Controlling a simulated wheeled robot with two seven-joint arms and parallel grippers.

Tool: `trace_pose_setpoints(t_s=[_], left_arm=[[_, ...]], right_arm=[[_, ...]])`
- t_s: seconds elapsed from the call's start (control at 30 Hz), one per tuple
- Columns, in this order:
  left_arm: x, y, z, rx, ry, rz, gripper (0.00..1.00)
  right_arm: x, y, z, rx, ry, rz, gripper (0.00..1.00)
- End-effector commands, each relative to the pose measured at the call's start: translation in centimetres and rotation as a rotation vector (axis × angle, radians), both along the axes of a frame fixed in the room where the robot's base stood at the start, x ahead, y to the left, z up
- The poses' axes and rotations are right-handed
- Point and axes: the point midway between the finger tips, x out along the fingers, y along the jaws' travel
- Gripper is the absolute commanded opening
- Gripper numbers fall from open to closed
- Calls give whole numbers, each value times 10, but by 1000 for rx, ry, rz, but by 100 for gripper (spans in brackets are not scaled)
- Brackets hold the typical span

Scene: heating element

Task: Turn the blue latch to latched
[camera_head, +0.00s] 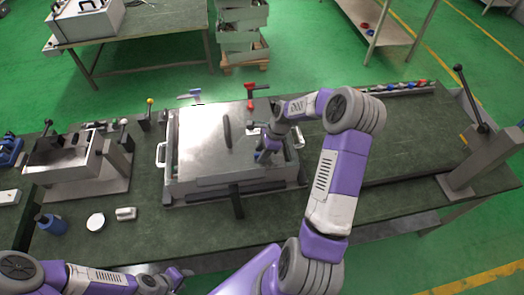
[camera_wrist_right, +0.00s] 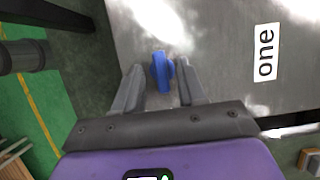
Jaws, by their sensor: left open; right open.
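The blue latch (camera_wrist_right: 162,72) is a small blue knob on the metal plate of the box (camera_head: 200,140). In the right wrist view it stands between the fingertips of my right gripper (camera_wrist_right: 160,80), which is open. I cannot tell whether either finger touches it. In the head view my right gripper (camera_head: 262,156) is over the right part of the box lid and largely hides the latch. My left gripper (camera_head: 180,273) is open and empty near the table's front edge, well away from the box.
A metal fixture (camera_head: 70,160) is at left, a lever press (camera_head: 470,165) at right. The green table (camera_head: 400,130) is mostly clear between box and press.

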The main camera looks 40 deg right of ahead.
Motion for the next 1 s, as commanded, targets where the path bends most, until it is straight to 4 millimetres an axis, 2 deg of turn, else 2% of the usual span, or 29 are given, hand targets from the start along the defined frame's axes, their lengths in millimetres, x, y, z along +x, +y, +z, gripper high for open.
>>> trace_pose_setpoints(t_s=[0.2, 0.47, 0.77, 1.0], left_arm=[[0, 0, 0, 0, 0, 0, 43], [0, 0, 0, 0, 0, 0, 43], [0, 0, 0, 0, 0, 0, 43], [0, 0, 0, 0, 0, 0, 43]], right_arm=[[0, 0, 0, 0, 0, 1, 39], [0, 0, 0, 0, 0, 1, 0], [0, 0, 0, 0, 0, 15, 0], [1, 0, 0, 0, 0, 108, 0]])
